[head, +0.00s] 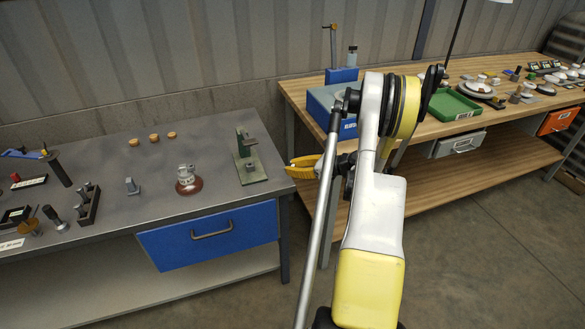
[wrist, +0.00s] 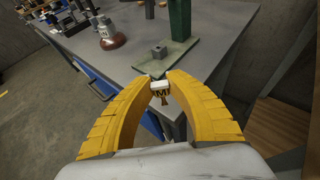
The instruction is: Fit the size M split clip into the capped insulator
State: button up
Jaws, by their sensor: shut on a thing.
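My gripper (head: 297,167) has yellow fingers and shows beside the right end of the grey bench in the head view. In the wrist view its fingertips (wrist: 161,84) are shut on a small split clip (wrist: 160,93), marked with a letter M, with a brass-coloured part below. The capped insulator (head: 187,183) has a reddish-brown body and a metal cap, and stands upright on the grey bench. It also shows at the upper left of the wrist view (wrist: 109,37), well apart from the gripper. In the head view the clip is too small to make out.
A green stand (head: 246,160) with a small grey block on its base stands on the grey bench (head: 215,150), between insulator and gripper. Several corks (head: 154,138) and a small grey part (head: 132,187) are nearby. A wooden bench (head: 300,91) stands to the right.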

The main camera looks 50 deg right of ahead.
jog(key=shift+d, duration=0.1)
jog(key=s+d+b, duration=0.1)
jog(key=s+d, duration=0.3)
jog(key=d, duration=0.2)
jog(key=shift+d, duration=0.35)
dwell(0.4)
